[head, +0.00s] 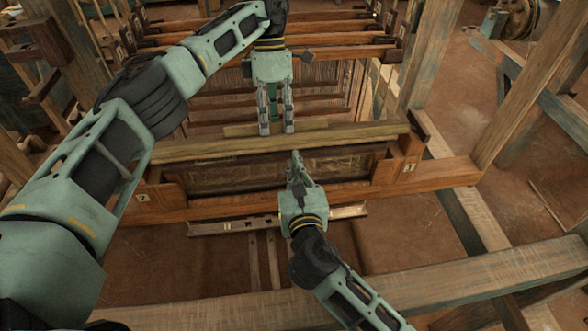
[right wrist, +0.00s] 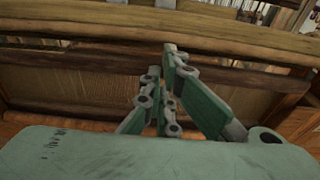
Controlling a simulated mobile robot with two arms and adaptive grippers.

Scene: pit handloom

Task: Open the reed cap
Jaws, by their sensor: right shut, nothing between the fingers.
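A long pale wooden bar, which looks like the reed cap (head: 340,134), lies across the top of the reed frame (head: 155,197). It also crosses the top of the right wrist view (right wrist: 90,27), above a darker rail and a panel of fine lines, the reed (right wrist: 60,90). My left gripper (head: 277,131) points down just behind the bar's middle, fingers apart and empty. My right gripper (head: 295,154) is in front of the bar's middle, fingers together and empty; its tips also show in the right wrist view (right wrist: 162,60). I cannot tell whether either gripper touches the bar.
Several heddle bars (head: 340,52) hang behind the cap. Wooden posts (head: 532,75) rise at the right. A thick front beam (head: 470,273) crosses the foreground. A wheel (head: 522,15) stands at the back right.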

